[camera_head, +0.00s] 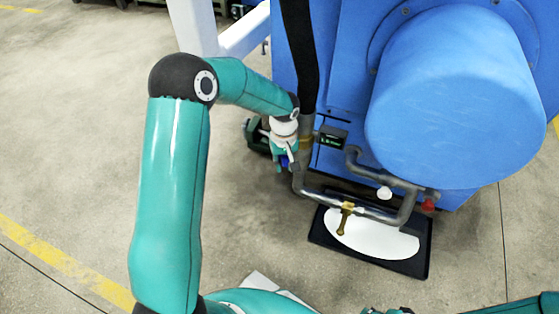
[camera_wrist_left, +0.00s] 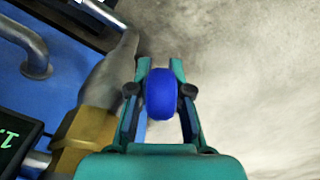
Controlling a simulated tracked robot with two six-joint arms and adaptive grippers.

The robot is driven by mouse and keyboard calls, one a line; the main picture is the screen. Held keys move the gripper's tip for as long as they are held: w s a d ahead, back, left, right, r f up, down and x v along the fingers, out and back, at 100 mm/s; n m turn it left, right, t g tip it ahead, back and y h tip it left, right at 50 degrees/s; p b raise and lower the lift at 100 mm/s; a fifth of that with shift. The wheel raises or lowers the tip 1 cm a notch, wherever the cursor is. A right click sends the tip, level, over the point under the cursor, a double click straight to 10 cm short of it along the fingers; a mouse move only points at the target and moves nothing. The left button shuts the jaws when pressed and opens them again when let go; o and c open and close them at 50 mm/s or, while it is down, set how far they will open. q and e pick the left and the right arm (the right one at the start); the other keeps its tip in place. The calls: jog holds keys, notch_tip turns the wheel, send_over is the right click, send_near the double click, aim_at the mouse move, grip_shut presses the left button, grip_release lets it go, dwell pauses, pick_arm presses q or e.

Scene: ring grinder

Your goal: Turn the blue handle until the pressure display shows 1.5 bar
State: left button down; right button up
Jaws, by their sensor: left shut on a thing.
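The blue handle (camera_wrist_left: 160,95) shows in the left wrist view as a rounded blue knob between the two fingers. My left gripper (camera_head: 286,160) is shut on it, beside the grey pipe at the machine's left side; in the head view the handle is mostly hidden by the gripper. The pressure display (camera_head: 331,139) is a small dark box with green digits, too small to read in the head view. In the left wrist view the display (camera_wrist_left: 14,143) is cut off by the edge, and only part of its green digits shows.
A large blue machine (camera_head: 455,100) fills the right. Grey pipework (camera_head: 350,203) with a brass tap (camera_head: 345,218) runs in front, above a black tray (camera_head: 420,262) with a white surface inside. Open concrete floor lies to the left. Part of my right arm shows at the bottom right.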

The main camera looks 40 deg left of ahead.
pick_arm(q)
jog(key=shift+s+a, duration=0.1)
jog(key=shift+s+f+b, duration=0.1)
jog(key=shift+f+b, duration=0.2)
jog(key=shift+b, duration=0.75)
jog(key=shift+r+y, duration=0.15)
jog(key=shift+y, duration=0.15)
jog(key=c, duration=1.2)
grip_release()
jog(key=shift+o, duration=0.6)
jog(key=shift+r, duration=0.65)
jog(key=r, duration=1)
jog(key=shift+s+d+r, duration=0.15)
jog(key=shift+d+r, duration=0.15)
